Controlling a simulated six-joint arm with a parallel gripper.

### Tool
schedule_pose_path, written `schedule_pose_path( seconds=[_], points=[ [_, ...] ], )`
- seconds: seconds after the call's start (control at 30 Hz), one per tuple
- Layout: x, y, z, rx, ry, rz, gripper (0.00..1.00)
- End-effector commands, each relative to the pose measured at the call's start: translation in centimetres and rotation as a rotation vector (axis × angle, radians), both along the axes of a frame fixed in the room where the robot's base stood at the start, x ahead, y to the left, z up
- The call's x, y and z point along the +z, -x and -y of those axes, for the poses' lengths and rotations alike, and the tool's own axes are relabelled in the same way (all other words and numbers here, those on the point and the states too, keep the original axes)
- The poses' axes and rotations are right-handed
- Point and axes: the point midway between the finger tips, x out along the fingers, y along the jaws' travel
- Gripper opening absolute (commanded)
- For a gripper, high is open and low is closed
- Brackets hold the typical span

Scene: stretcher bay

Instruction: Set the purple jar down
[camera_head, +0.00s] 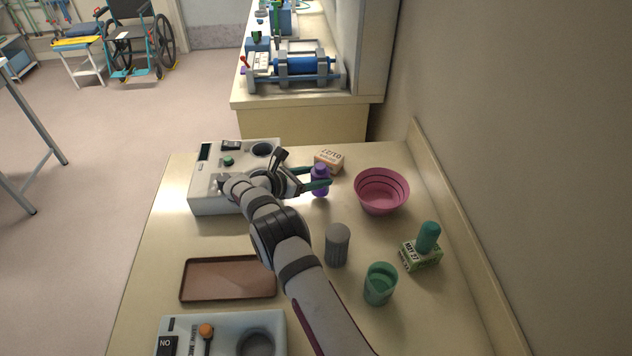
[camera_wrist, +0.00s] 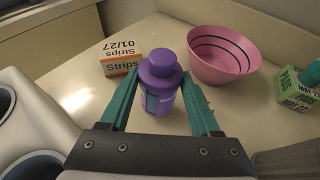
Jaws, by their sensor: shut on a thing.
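The purple jar (camera_head: 320,181) is upright near the far end of the counter (camera_head: 350,293). It has a domed purple lid and a label on its side. My gripper (camera_head: 311,180) reaches it from the left and is shut on it. In the wrist view the jar (camera_wrist: 162,84) stands between the two green fingers of my gripper (camera_wrist: 160,108), which press on its sides. Its base is partly hidden, and I cannot tell whether it touches the counter.
A strips box (camera_head: 329,160) lies just behind the jar, and a pink bowl (camera_head: 381,192) stands to its right. A white device (camera_head: 205,196) is on the left. A grey cylinder (camera_head: 337,244), green cup (camera_head: 380,284), boxed green item (camera_head: 421,254) and brown tray (camera_head: 228,279) are nearer.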

Motion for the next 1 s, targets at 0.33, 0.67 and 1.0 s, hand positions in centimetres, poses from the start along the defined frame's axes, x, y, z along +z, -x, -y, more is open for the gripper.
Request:
schedule_pose_path(
  seconds=[0.33, 0.67, 1.0],
  points=[
    [-2.1, 0.0, 0.0, 0.001, 0.0, 0.002, 0.0],
    [-2.4, 0.0, 0.0, 0.001, 0.0, 0.002, 0.93],
    [-1.8, 0.3, -0.6, 0.002, 0.0, 0.002, 0.93]
  ],
)
